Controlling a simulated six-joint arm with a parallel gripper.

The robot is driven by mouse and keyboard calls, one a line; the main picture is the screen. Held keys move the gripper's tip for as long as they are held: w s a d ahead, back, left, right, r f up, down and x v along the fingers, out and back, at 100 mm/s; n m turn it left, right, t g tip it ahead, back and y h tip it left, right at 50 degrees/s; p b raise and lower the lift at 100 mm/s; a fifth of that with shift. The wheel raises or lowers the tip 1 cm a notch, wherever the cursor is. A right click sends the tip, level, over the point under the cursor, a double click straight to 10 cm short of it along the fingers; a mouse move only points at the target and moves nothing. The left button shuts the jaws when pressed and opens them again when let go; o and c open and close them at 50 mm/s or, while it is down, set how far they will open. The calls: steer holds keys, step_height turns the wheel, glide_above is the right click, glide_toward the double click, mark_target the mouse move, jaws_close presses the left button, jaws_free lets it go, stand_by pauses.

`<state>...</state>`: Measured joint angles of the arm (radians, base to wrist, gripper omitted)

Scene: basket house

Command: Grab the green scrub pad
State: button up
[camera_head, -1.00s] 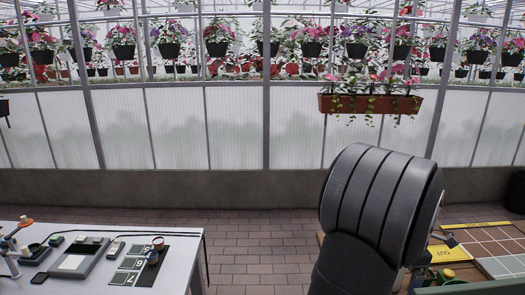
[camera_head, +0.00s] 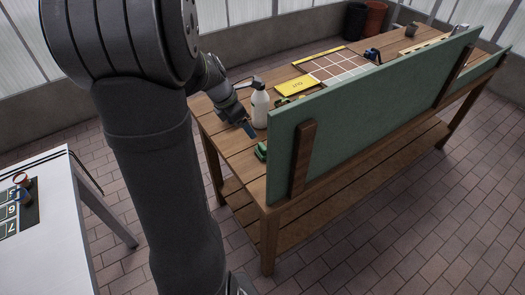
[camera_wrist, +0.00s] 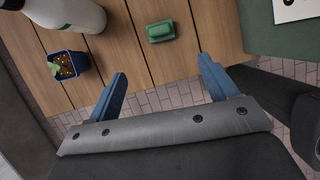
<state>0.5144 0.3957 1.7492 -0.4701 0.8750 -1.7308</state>
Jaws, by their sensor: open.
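The green scrub pad (camera_wrist: 160,31) lies flat on the wooden bench, near its edge, in the wrist view. In the head view a green piece (camera_head: 260,151), likely the same pad, shows partly behind the green panel. My gripper (camera_wrist: 162,68) is open and empty, its two blue fingers spread apart. The pad lies ahead of the fingertips, between their lines, with a gap to both. In the head view my gripper (camera_head: 248,130) is over the bench's near left end, beside the white bottle.
A white bottle (camera_wrist: 68,14) and a small blue pot (camera_wrist: 66,65) with a plant stand left of the pad. The green panel (camera_head: 375,95) rises along the bench's right side. A yellow sign (camera_head: 297,86) and a tiled board (camera_head: 335,67) lie farther back.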

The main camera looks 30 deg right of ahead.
mark_target(260, 147)
steer(key=x, duration=1.6)
steer(key=shift+f, duration=0.3)
steer(key=shift+a, duration=0.1)
steer(key=c, duration=1.1)
